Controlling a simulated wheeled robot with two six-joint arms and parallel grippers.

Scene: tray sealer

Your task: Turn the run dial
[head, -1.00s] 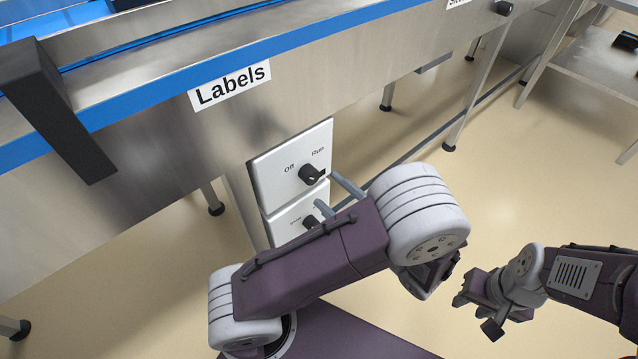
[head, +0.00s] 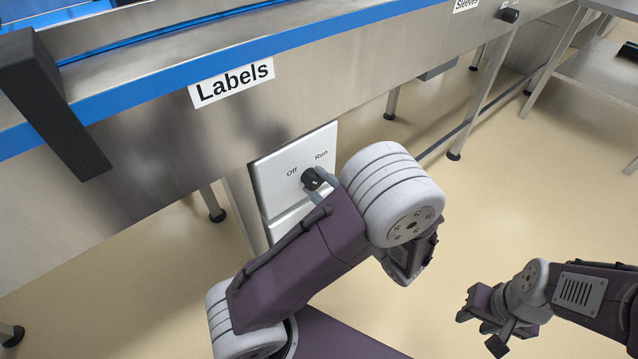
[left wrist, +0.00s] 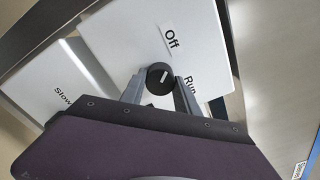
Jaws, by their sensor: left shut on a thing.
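The run dial is a black round knob (head: 312,180) on a white panel (head: 285,160) marked Off and Run. In the left wrist view the dial (left wrist: 160,76) shows a white line pointing roughly towards the Off label. My left gripper (head: 324,184) is at the dial, its grey fingers on either side of it and shut on it. These fingers (left wrist: 160,88) also show in the left wrist view. My left arm hides part of the panel's lower right. My right gripper (head: 482,322) is away at the lower right, open and empty.
A second white panel (head: 288,222) sits directly below, mostly hidden by my left arm; its Slow label (left wrist: 63,97) shows in the wrist view. The steel conveyor side with a Labels sign (head: 232,83) overhangs the panels. Open floor (head: 540,190) lies to the right.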

